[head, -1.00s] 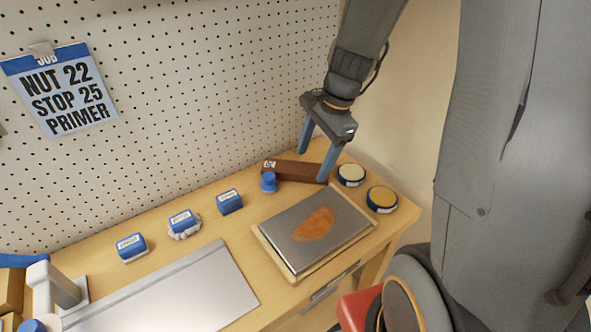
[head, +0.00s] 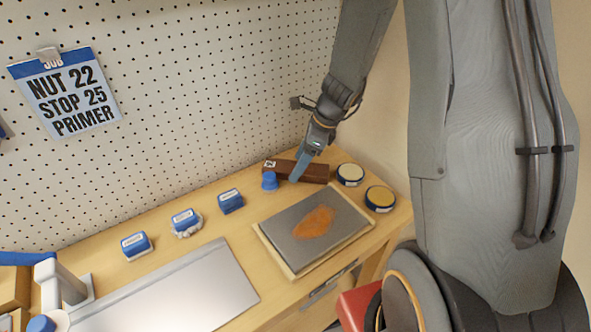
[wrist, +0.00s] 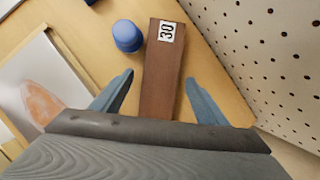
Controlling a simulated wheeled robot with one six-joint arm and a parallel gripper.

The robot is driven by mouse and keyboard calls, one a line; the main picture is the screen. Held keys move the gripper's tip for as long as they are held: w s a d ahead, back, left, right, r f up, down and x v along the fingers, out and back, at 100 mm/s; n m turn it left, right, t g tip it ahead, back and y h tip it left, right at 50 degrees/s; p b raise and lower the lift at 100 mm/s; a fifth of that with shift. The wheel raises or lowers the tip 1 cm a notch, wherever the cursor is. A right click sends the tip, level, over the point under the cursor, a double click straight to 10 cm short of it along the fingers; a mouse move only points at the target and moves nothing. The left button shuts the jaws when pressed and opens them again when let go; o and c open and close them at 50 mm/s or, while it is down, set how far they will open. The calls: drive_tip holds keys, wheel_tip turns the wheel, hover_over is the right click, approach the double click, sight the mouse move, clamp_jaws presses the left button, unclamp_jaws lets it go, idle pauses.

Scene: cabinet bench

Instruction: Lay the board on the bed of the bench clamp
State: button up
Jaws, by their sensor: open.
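The board, a dark brown wooden piece (head: 312,172) with a white label, lies on the bench by the pegboard. The wrist view shows the board (wrist: 162,80) with its label reading 30, running lengthwise between my gripper's fingers. My gripper (head: 293,179) is open just above the board in the head view. In the wrist view my open gripper (wrist: 158,92) has one blue finger on each side of the board, with gaps to both. The bench clamp (head: 66,278) seems to be the grey and blue fixture at the lower left, partly cut off.
A blue-capped object (head: 269,181) stands close beside the board. Two round tins (head: 380,198) are to its right. A grey plate with an orange patch (head: 330,222) lies in front. Several blue-labelled blocks (head: 230,201) line the back. A pale metal sheet (head: 190,290) lies front left.

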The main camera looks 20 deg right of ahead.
drive_tip(key=shift+a+f, duration=0.1)
drive_tip(key=shift+f, duration=0.2)
drive_tip(key=shift+c, duration=0.2)
drive_tip(key=c, duration=1.3)
drive_tip(key=shift+c, duration=0.2)
drive_tip(key=shift+w+r, duration=0.1)
drive_tip(key=shift+r, duration=0.05)
